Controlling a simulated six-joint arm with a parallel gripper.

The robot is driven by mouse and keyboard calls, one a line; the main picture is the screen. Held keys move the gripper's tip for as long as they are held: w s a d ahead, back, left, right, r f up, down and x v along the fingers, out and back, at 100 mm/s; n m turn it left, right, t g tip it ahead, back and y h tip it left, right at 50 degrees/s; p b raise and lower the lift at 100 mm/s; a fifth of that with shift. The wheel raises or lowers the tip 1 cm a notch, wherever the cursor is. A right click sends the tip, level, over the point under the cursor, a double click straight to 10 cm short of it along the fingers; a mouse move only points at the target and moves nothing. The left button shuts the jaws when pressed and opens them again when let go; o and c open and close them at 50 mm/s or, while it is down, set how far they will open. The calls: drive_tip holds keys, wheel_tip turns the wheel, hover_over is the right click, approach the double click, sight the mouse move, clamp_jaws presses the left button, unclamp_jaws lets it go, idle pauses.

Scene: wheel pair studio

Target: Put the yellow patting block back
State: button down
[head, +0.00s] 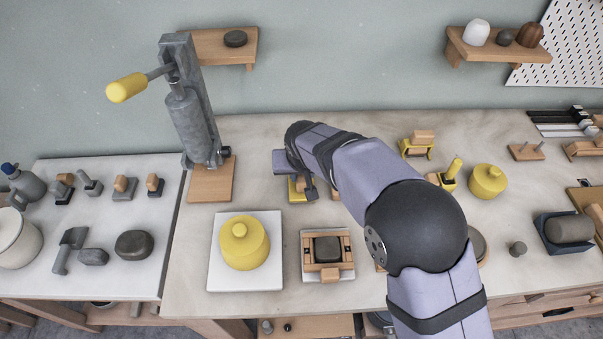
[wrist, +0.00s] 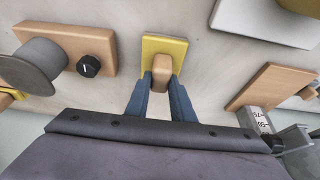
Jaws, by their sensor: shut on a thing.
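The yellow patting block (wrist: 164,45) is a flat yellow plate with a wooden grip, seen in the middle of the wrist view. My gripper (wrist: 161,82) has its two blue fingers shut on the wooden grip, one on each side. In the head view the block (head: 297,190) shows as a small yellow patch under my gripper (head: 304,192), at the back of the table, right of the lever press. My arm hides part of it. The plate looks at or close to the tabletop; I cannot tell if it touches.
The lever press (head: 188,110) stands left of my gripper. A white board (head: 219,278) with a yellow lidded pot (head: 245,245) and a wooden frame (head: 327,244) lie in front. A wooden base (wrist: 65,40) with a grey round part and black knob is beside the block.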

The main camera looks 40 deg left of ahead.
drive_tip(key=c, duration=1.5)
unclamp_jaws()
drive_tip(key=shift+c, duration=0.2)
drive_tip(key=b+v, duration=0.2)
drive_tip(key=v, duration=1)
drive_tip(key=shift+r+b, duration=0.15)
drive_tip(key=shift+b, duration=0.15)
drive_tip(key=w+d+f+m+h, duration=0.15)
drive_tip(key=w+d, duration=0.35)
drive_tip(key=d, duration=0.8)
drive_tip(key=w+d+f+m+h, duration=0.1)
drive_tip(key=w+d+f+m, duration=0.25)
drive_tip(key=d, duration=0.95)
drive_tip(key=s+d+f+m+g, duration=0.1)
drive_tip(key=s+d+f+m, duration=0.1)
drive_tip(key=s+d, duration=0.4)
drive_tip(key=s+d+f+m+g, duration=0.2)
drive_tip(key=s+d+f, duration=0.2)
drive_tip(key=d, duration=1.2)
drive_tip(key=shift+s+d+h, duration=0.2)
drive_tip(key=shift+s+h, duration=0.15)
drive_tip(key=shift+s, duration=0.6)
